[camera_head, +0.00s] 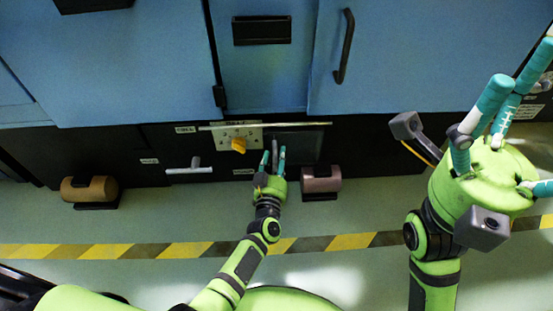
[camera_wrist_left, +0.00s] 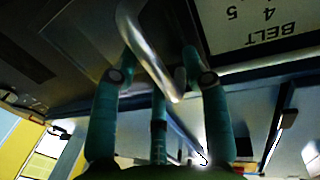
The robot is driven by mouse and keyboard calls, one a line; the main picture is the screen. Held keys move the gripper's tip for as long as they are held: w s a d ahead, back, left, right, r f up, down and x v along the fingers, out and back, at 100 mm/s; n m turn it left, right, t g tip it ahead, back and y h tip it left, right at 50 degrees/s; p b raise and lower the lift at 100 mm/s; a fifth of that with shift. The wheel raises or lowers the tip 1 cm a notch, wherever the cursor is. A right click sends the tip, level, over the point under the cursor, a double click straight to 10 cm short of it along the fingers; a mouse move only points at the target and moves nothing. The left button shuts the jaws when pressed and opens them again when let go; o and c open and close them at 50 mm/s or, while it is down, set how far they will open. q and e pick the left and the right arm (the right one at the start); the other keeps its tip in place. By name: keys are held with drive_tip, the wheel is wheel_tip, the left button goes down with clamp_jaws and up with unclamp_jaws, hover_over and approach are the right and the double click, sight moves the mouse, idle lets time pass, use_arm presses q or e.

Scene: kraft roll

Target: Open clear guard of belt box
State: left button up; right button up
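My left gripper (camera_head: 273,156) reaches up to the black lower front of the cabinet, its teal fingers apart. In the left wrist view a curved silver bar handle (camera_wrist_left: 148,55) runs between the fingertips of this gripper (camera_wrist_left: 160,62); I cannot tell whether they touch it. A pale sign reading BELT 4 5 (camera_wrist_left: 265,22) is beside it. In the head view a greyish see-through panel (camera_head: 300,144), seemingly the clear guard, is just right of the fingers under a long thin rail (camera_head: 265,126). My right gripper (camera_head: 508,125) is raised at the right, fingers spread and empty.
A pale control plate with a yellow knob (camera_head: 238,145) is left of the left fingers. A silver T-handle (camera_head: 190,168) sticks out farther left. A brown roll (camera_head: 89,189) and a dull pink roll (camera_head: 321,180) protrude low. Blue doors (camera_head: 115,60) are above; striped floor tape (camera_head: 185,249) crosses in front.

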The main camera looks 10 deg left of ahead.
use_arm(q)
drive_tip(key=s+d, duration=0.1)
drive_tip(key=s, duration=1.1)
